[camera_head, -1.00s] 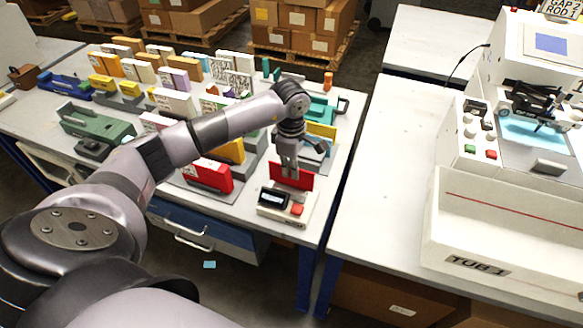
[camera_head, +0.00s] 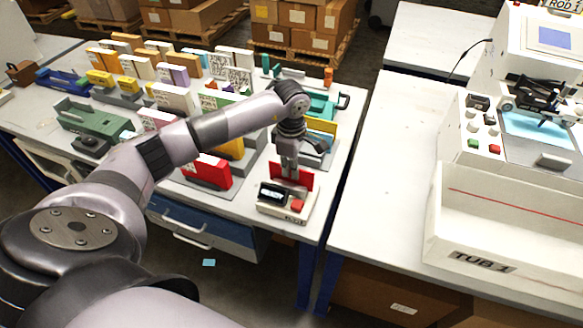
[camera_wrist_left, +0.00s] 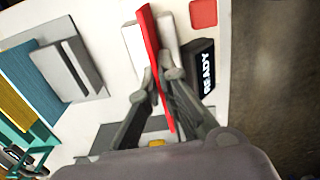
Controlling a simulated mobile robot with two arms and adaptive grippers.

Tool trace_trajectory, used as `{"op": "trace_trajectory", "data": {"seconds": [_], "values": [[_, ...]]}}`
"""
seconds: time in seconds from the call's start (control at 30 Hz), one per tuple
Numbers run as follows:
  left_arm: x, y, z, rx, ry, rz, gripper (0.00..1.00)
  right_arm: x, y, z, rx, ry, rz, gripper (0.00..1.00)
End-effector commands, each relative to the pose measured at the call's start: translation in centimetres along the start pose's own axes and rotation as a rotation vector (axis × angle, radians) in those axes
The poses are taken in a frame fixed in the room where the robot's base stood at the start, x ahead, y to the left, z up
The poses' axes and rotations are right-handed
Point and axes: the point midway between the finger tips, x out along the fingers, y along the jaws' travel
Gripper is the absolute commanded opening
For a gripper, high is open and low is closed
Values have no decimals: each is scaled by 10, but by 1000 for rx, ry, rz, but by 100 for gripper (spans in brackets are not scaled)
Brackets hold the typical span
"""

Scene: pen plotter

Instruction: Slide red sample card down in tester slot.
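The red sample card (camera_head: 305,178) stands upright at the tester (camera_head: 284,213), near the front right of the left table. My left gripper (camera_head: 290,176) reaches down from above with its fingers on the card's two faces. In the left wrist view the card (camera_wrist_left: 151,40) shows edge-on between the fingertips (camera_wrist_left: 159,78), which are shut on it. The card lies between two white blocks (camera_wrist_left: 135,45) of the tester; its lower edge and depth in the slot are hidden. The tester's dark display (camera_wrist_left: 203,70) reads READY, beside a red button (camera_wrist_left: 203,13). My right gripper is out of view.
Several coloured boxes and holders fill the table behind and left. A green device (camera_head: 95,122) sits further left. The white table (camera_head: 372,190) to the right, beyond a gap, is bare near its left edge.

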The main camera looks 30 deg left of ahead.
Motion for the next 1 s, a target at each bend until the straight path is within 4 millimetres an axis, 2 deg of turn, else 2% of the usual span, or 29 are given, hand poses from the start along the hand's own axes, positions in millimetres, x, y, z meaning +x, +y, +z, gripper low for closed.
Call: {"op": "trace_trajectory", "data": {"seconds": [0.77,1.0], "values": [[11,0,0,0,0,0,0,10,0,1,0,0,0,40],[11,0,0,0,0,0,17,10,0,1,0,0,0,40]]}}
